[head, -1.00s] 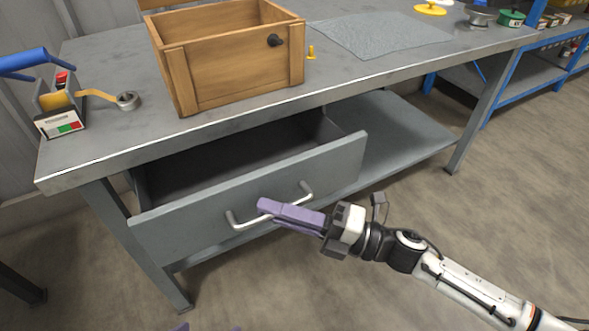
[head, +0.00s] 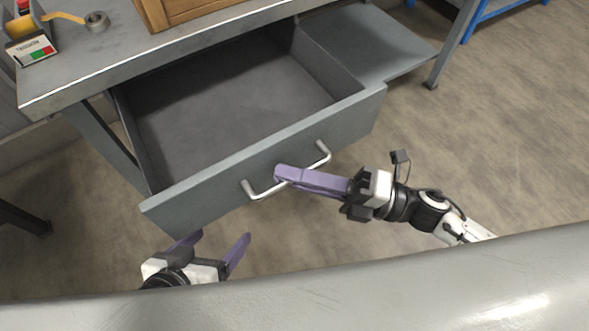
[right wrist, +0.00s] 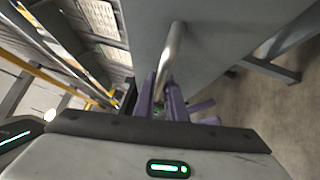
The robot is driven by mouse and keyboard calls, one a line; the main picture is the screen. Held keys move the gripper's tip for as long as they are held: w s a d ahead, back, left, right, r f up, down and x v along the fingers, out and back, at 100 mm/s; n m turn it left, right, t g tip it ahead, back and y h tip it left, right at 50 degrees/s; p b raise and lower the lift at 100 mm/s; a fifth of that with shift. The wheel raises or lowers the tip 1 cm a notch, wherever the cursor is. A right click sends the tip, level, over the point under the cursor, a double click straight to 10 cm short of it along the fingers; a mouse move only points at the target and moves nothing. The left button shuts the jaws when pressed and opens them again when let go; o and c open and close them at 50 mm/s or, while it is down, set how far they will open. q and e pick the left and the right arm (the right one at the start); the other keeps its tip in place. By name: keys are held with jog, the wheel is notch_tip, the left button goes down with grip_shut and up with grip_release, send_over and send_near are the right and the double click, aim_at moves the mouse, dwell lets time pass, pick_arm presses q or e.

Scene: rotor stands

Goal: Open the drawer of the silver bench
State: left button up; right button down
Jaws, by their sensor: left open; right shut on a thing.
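The silver bench (head: 130,66) stands ahead with its grey drawer (head: 215,186) pulled well out. The inside of the drawer shows and looks empty. My right gripper (head: 283,173) is shut on the drawer's bar handle (head: 262,191), near the middle of the bar. In the right wrist view the handle (right wrist: 172,55) runs in between the purple fingers (right wrist: 160,103). My left gripper (head: 212,240) is open and empty, in front of and below the drawer's left end, apart from it.
A wooden box (head: 168,12) stands on the bench top. A lower shelf (head: 375,45) is right of the drawer. The floor at the right is clear.

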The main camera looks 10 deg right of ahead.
jog(key=shift+d, duration=0.1)
jog(key=c, duration=2.1)
grip_release()
jog(key=v, duration=1)
jog(key=shift+d+p, duration=0.15)
jog(key=shift+p, duration=0.25)
jog(key=shift+s, duration=0.1)
